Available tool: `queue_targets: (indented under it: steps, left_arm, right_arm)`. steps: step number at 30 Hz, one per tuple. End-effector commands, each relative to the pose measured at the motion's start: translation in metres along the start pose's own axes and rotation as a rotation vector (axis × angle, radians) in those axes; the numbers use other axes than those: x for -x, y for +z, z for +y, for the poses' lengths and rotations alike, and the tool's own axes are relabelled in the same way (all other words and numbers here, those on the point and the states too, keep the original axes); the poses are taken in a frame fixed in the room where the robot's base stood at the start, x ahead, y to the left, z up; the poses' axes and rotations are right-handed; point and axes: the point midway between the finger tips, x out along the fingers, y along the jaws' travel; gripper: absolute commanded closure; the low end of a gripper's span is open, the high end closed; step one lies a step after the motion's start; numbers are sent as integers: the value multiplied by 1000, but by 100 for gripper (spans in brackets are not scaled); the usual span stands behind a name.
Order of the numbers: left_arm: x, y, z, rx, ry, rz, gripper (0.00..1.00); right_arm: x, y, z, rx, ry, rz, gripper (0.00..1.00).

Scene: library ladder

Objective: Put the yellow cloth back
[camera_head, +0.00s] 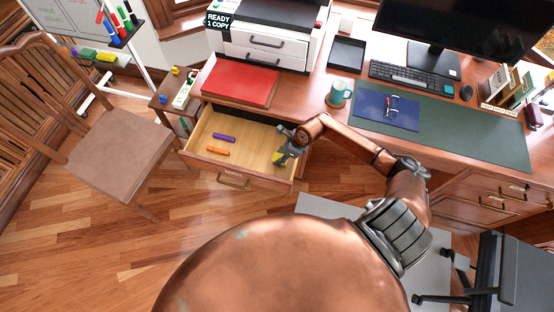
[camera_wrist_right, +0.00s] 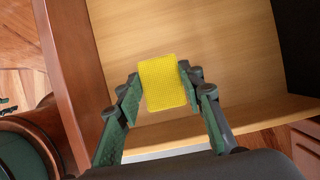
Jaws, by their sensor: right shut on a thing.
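The yellow cloth (camera_wrist_right: 163,83) is a small folded rectangle between the fingertips of my right gripper (camera_wrist_right: 160,85). The right gripper is shut on it. In the head view my right gripper (camera_head: 281,155) reaches over the right part of the open desk drawer (camera_head: 205,155), and only a bit of the yellow cloth (camera_head: 276,157) shows. The wrist view has the drawer's wooden floor (camera_wrist_right: 200,40) behind the cloth. I cannot tell whether the cloth touches it. My left gripper is not in view.
A purple marker (camera_head: 224,138) and an orange marker (camera_head: 218,151) lie in the drawer's left part. A red folder (camera_head: 240,82) lies on the desk above. A teal mug (camera_head: 338,95) stands beside a blue folder (camera_head: 388,111). A wooden chair (camera_head: 120,150) stands at left.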

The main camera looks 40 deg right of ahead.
Motion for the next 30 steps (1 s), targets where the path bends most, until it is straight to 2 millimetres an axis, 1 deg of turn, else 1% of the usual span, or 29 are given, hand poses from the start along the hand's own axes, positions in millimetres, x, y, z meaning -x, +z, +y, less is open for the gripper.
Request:
queue_targets:
  steps: [2,6,7,9,12,20,21,27,30]
  left_arm:
    - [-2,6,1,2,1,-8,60]
    - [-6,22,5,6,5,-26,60]
    - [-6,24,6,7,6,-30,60]
    - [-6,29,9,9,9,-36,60]
    - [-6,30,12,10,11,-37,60]
    - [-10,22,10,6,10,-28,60]
    - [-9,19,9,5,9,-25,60]
    - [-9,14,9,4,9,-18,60]
    - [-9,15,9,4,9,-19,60]
  right_arm:
    - [-11,4,0,-1,2,-1,87]
    - [-32,-5,2,-3,4,2,87]
    - [-35,-6,1,-1,3,3,87]
    - [-38,-7,1,1,1,3,87]
    - [-36,-6,0,2,0,3,87]
    - [-40,-11,0,1,1,1,87]
    - [-39,-11,0,0,1,1,62]
    - [-38,-10,0,1,1,-1,48]
    - [-38,-10,0,1,1,0,47]
